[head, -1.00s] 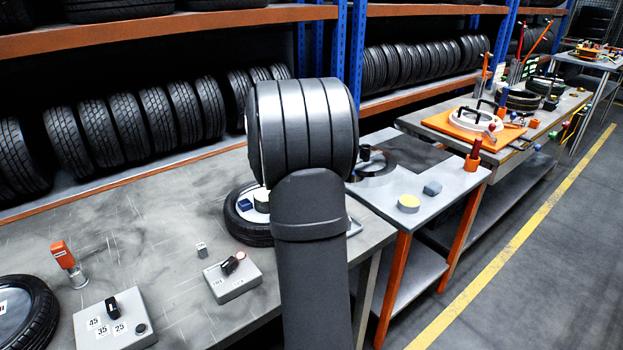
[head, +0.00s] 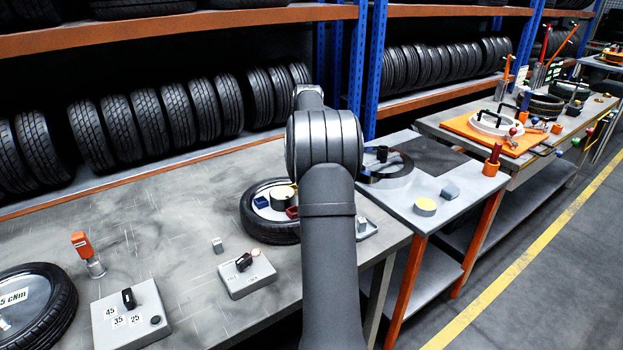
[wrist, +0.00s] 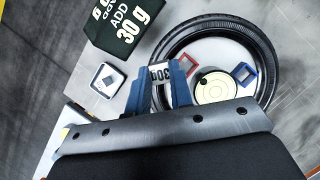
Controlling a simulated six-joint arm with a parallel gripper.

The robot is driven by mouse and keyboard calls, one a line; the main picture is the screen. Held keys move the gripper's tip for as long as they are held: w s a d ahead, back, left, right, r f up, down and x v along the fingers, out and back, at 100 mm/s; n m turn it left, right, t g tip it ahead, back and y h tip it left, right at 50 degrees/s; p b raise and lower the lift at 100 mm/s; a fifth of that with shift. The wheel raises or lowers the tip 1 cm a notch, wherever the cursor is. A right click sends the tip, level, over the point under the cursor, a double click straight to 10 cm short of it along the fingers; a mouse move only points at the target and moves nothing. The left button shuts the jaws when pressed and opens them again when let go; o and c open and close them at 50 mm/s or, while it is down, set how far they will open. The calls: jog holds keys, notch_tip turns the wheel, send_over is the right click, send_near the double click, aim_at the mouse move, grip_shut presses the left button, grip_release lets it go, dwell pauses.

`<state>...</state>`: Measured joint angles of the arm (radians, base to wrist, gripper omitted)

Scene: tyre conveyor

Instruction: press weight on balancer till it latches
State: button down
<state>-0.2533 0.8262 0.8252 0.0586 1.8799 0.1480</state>
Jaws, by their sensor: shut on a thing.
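The balancer (head: 262,235) is a tyre lying flat on the grey bench, with a pale wheel face and a yellow-topped round hub (head: 282,192). It also shows in the wrist view (wrist: 268,55), where a red-framed holder (wrist: 189,65) and a blue-framed holder (wrist: 243,73) flank the yellow-topped hub (wrist: 214,88). My gripper (wrist: 160,76) has blue fingers shut on a small pale weight (wrist: 160,73) marked 30g. The weight overlaps the tyre's near left rim in the wrist view; whether it touches anything there I cannot tell. My arm hides the gripper in the head view.
A dark sign (wrist: 122,22) reading "ADD 30 g" stands beside the tyre. A small tray (wrist: 108,79) with a pale block lies left of the fingers. A switch box (head: 247,279) and a numbered box (head: 131,316) sit on the bench; a side table (head: 445,190) stands right.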

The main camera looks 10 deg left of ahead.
jog(key=a+m+y, duration=0.1)
jog(key=m, duration=0.2)
jog(key=a+m+t+y, duration=0.1)
jog(key=m, duration=0.2)
jog(key=w+a+m+y, duration=0.1)
jog(key=m, duration=0.3)
jog(key=shift+a+r+y, duration=0.15)
jog(key=shift+y, duration=0.15)
jog(key=shift+f, duration=2.9)
jog(key=shift+f, duration=1.2)
jog(key=c, duration=1.8)
grip_release()
jog(key=shift+f, duration=0.1)
grip_shut()
